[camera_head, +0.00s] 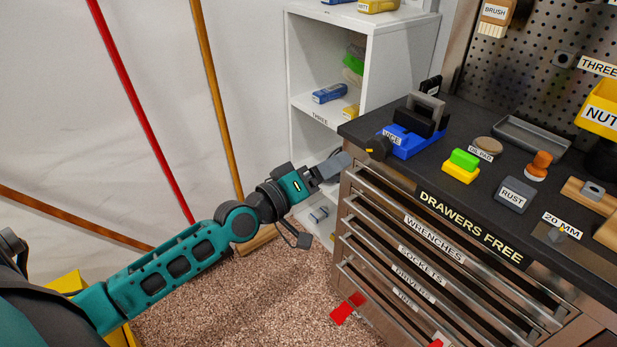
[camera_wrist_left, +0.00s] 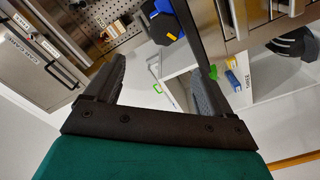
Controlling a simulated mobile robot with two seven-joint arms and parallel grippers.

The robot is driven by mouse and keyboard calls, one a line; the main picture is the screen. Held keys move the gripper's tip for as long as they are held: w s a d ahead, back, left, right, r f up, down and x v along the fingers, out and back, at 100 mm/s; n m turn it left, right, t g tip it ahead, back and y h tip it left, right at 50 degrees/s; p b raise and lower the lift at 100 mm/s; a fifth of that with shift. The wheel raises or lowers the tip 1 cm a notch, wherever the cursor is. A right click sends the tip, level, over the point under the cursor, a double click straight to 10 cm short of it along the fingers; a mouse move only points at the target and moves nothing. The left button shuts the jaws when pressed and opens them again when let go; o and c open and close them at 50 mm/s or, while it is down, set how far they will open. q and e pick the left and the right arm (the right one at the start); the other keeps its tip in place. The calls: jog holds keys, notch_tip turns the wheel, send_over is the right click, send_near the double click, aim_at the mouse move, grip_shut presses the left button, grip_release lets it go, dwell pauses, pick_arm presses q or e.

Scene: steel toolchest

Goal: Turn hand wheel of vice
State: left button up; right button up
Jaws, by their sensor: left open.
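The blue vice (camera_head: 408,141) with dark jaws stands on the left end of the dark worktop and carries a VICE label. Its dark hand wheel (camera_head: 378,148) faces left, at the worktop's edge. In the left wrist view the vice's wheel (camera_wrist_left: 163,28) shows as a dark many-sided disc with a yellow mark, in front of blue. My left gripper (camera_head: 335,167) is left of the toolchest and a little below the wheel, apart from it. In the left wrist view its fingers (camera_wrist_left: 162,80) are spread with nothing between them. My right gripper is not in view.
The steel toolchest (camera_head: 430,235) has several drawers with bar handles beside my gripper. A white shelf unit (camera_head: 363,60) stands behind. A green-yellow block (camera_head: 462,166), a dark RUST box (camera_head: 513,195) and an orange-handled stamp (camera_head: 538,166) sit right of the vice. Poles lean on the wall.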

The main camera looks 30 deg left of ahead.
pick_arm(q)
jog(key=b+v, duration=0.1)
jog(key=v, duration=1.1)
jog(key=shift+s, duration=0.3)
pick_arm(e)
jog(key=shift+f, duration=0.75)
